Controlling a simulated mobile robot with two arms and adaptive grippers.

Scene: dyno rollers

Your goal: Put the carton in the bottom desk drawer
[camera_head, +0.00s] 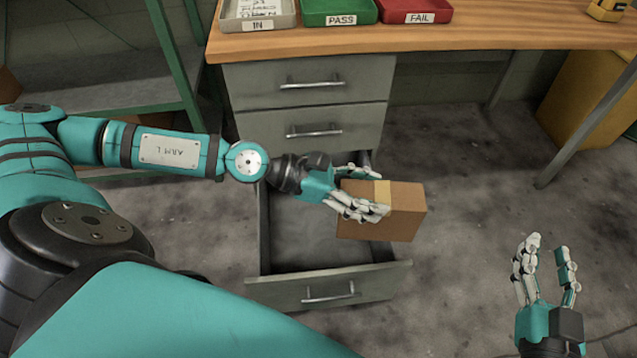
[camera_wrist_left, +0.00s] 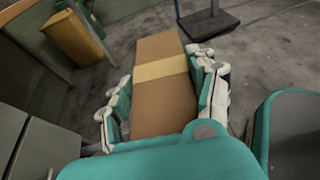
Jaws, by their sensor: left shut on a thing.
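The brown carton (camera_head: 408,208) with a pale tape band is held in my left gripper (camera_head: 362,191), which is shut on it. In the left wrist view the carton (camera_wrist_left: 160,108) sits between the two fingers of my left gripper (camera_wrist_left: 163,95). The bottom desk drawer (camera_head: 330,290) is pulled open and its visible floor is empty. The carton is above the drawer's right side, partly past its right edge. My right gripper (camera_head: 545,270) is open and empty at the lower right, apart from the drawer.
Two closed drawers (camera_head: 310,105) are above the open one. The desk top (camera_head: 480,38) holds a grey IN tray (camera_head: 257,14), a green PASS tray (camera_head: 340,10) and a red FAIL tray (camera_head: 415,10). A yellow bin (camera_head: 585,100) stands at right. A green-framed shelf (camera_head: 180,60) stands left.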

